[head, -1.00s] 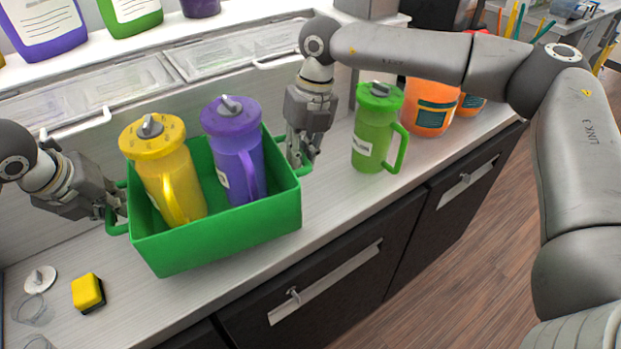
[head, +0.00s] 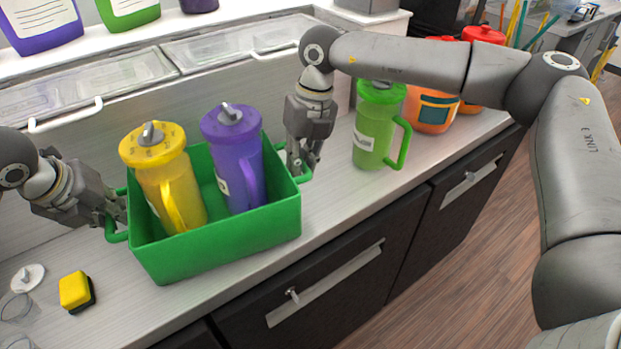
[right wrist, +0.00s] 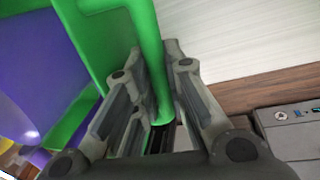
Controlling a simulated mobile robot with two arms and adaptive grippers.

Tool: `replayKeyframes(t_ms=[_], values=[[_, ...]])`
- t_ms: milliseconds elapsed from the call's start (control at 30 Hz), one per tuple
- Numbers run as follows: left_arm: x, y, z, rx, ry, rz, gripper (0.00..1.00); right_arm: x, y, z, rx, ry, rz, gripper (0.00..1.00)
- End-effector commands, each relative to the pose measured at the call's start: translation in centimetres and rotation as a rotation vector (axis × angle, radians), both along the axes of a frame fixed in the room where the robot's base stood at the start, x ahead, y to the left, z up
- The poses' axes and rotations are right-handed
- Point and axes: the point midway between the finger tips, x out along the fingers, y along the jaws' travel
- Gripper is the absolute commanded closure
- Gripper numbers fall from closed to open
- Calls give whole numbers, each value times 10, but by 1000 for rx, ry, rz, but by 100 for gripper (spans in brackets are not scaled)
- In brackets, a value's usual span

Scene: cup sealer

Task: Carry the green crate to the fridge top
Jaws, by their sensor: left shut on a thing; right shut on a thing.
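The green crate (head: 225,240) is at the counter, with a yellow jug (head: 165,185) and a purple jug (head: 235,160) upright inside it. My left gripper (head: 115,215) is shut on the crate's left handle. My right gripper (head: 303,165) is shut on the right handle; in the right wrist view the green handle (right wrist: 155,60) runs between the fingers (right wrist: 160,115). Whether the crate's underside touches the counter cannot be told. No fridge top can be made out.
A green jug (head: 377,125) stands on the counter (head: 335,185) right of the crate, with orange jugs (head: 430,105) behind it. A yellow sponge (head: 76,291) and a white lid (head: 28,278) lie at the left. Lidded bins (head: 235,45) line the back.

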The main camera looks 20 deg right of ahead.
Motion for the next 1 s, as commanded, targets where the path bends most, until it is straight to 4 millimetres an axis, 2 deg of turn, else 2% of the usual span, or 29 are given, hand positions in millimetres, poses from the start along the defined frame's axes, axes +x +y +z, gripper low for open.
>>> replayKeyframes(t_ms=[33, 233, 267, 433, 767, 867, 1000], values=[[3, 5, -1, 6, -7, 12, 100, 2, -4, -2, -6, -4, -8, 100], [3, 5, -9, 6, -7, 12, 100, 2, -4, -10, -6, -4, -8, 100], [1, 6, -12, 9, 0, 13, 86, 1, -5, -13, -9, 1, -8, 86], [1, 4, -11, 7, 0, 10, 66, 1, -4, -11, -6, 1, -6, 66], [0, 2, -8, 2, 0, 3, 66, 0, -1, -11, -2, 0, -2, 66], [-3, 3, 0, 1, -3, 3, 66, 0, -1, -10, -2, 0, -1, 66], [-13, 7, 23, 2, -6, 3, 66, 0, -1, -10, -1, 0, -1, 66]])
